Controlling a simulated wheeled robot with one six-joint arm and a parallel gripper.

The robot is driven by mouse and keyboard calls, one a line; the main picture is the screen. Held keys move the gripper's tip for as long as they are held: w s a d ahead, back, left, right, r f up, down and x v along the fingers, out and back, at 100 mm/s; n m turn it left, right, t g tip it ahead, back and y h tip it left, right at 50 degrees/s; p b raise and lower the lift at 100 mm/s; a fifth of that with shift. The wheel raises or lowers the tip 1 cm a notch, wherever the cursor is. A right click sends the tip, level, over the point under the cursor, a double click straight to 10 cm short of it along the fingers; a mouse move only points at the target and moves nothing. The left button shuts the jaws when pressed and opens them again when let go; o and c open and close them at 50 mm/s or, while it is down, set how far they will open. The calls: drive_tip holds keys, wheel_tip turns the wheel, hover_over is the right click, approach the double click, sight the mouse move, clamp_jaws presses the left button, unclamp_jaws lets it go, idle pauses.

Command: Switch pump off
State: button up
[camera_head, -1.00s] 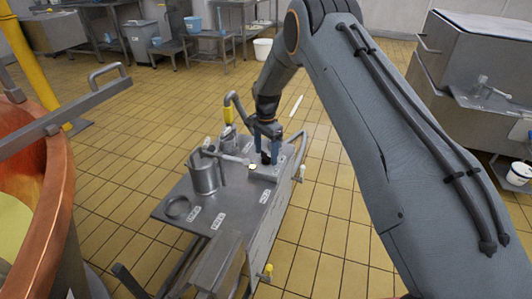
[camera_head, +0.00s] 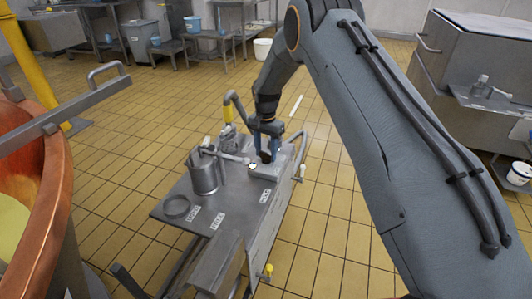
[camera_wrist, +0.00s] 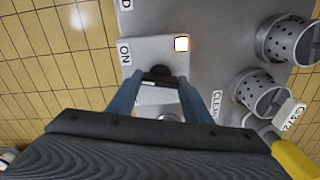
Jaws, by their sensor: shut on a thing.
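The pump's switch box is a pale metal plate (camera_wrist: 145,50) on the steel cart (camera_head: 235,205), with an ON label (camera_wrist: 125,52) at its left edge. A small white lamp (camera_wrist: 181,43) on it looks lit. My gripper (camera_head: 266,148) reaches down over this box. In the wrist view its two blue fingers stand on either side of a dark knob (camera_wrist: 160,73), shut on it. The fingers and gripper body hide part of the knob and the near side of the box, so the knob's pointing direction is unclear.
A copper vat (camera_head: 50,200) is at far left. Tiled floor right of the cart is clear.

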drive_tip(key=n, duration=0.4)
drive_tip(key=shift+n+b, duration=0.3)
drive_tip(key=shift+b, duration=0.05)
drive_tip(key=shift+s+d+n, duration=0.1)
drive_tip(key=shift+n, duration=1.8)
drive_tip(key=o, duration=1.1)
drive_tip(key=shift+c, duration=0.2)
drive_tip(key=shift+r, duration=0.1)
drive_tip(key=shift+r, duration=3.8)
